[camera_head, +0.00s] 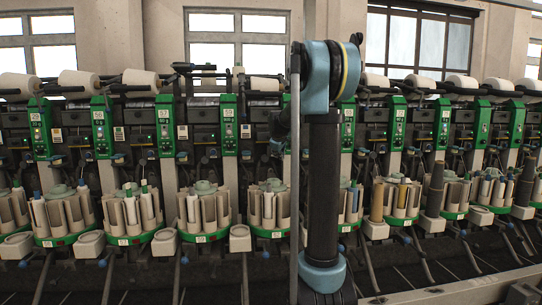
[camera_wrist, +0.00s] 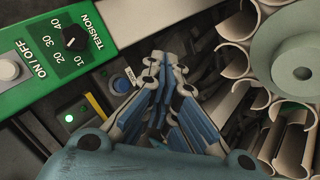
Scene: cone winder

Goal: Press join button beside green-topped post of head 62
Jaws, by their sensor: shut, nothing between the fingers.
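In the wrist view, my gripper (camera_wrist: 167,65) is shut and empty, with blue-grey fingers pointing up the picture. A green panel (camera_wrist: 90,62) with a black TENSION dial and a white ON/OFF knob fills the upper left. A lit green lamp (camera_wrist: 69,118) is below it. In the head view, green-topped posts (camera_head: 347,125) stand in a row. Head 62's number is not clearly readable. My arm covers part of the row.
A pale green disc (camera_wrist: 301,74) ringed by cream tube holders is close on the right in the wrist view. In the head view, similar bobbin magazines (camera_head: 203,205) stand low before the posts, and white yarn cones (camera_head: 140,80) lie along the top.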

